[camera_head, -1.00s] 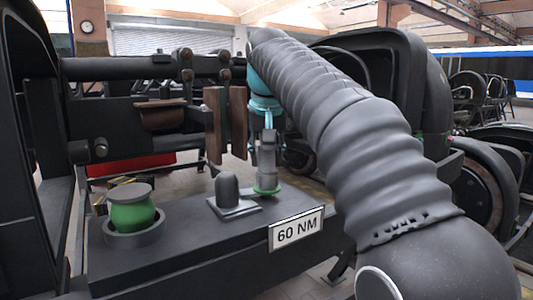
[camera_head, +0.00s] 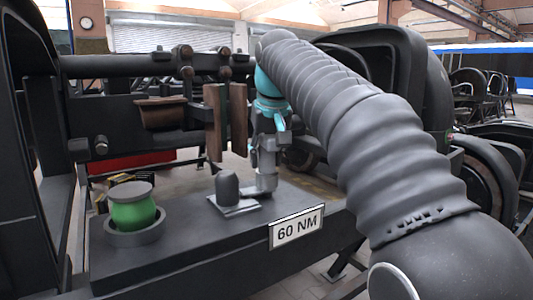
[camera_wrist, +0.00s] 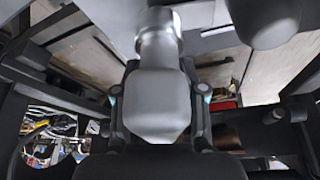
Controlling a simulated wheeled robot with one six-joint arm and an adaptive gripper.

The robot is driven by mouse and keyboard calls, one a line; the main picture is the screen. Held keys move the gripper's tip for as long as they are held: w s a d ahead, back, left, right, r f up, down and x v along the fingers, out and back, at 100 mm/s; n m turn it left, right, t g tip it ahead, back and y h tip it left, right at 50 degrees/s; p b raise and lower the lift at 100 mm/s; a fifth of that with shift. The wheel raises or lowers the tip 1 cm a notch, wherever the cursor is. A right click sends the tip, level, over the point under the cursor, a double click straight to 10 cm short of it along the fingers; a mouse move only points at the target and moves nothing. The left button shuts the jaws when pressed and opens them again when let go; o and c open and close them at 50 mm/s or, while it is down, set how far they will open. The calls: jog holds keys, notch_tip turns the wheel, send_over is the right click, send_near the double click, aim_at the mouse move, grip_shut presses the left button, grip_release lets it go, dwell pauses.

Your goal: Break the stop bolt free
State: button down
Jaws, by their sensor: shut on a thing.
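My gripper (camera_head: 264,148) points down over the dark bench and is shut on a grey stepped tool (camera_head: 266,181). In the wrist view the tool (camera_wrist: 155,100) fills the space between the two fingers, with a narrower neck and a wider end beyond. In the head view the tool's lower end is at the bench top, just right of a dark round-topped stub (camera_head: 227,185) on a square plate. I cannot tell which part is the stop bolt, or whether the tool is seated on anything.
The dark bench (camera_head: 190,245) carries a "60 NM" sign (camera_head: 297,229) on its front edge. A green, grey-capped drum (camera_head: 132,206) stands in a ring at the left. Brown upright plates (camera_head: 238,118) and bogie beams stand close behind and left of my gripper.

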jog(key=shift+s+a+r+n+g+y+p, duration=0.15)
jog(key=shift+n+y+p, duration=0.3)
jog(key=shift+n, duration=0.5)
jog(key=shift+w+d+f+n+g+y+p, duration=0.1)
jog(key=shift+n+g+y+p, duration=0.15)
jog(key=shift+n+p, duration=0.6)
jog(key=shift+s+a+r+n+g+y+p, duration=0.1)
jog(key=shift+n+g+y+p, duration=0.2)
jog(key=shift+n, duration=0.8)
jog(key=shift+n+y, duration=0.3)
jog(key=shift+n, duration=0.8)
jog(key=shift+n+g+y, duration=0.3)
jog(key=shift+n+g, duration=0.4)
jog(key=shift+n, duration=0.7)
jog(key=shift+r, duration=2.9)
jog(key=shift+s, duration=0.1)
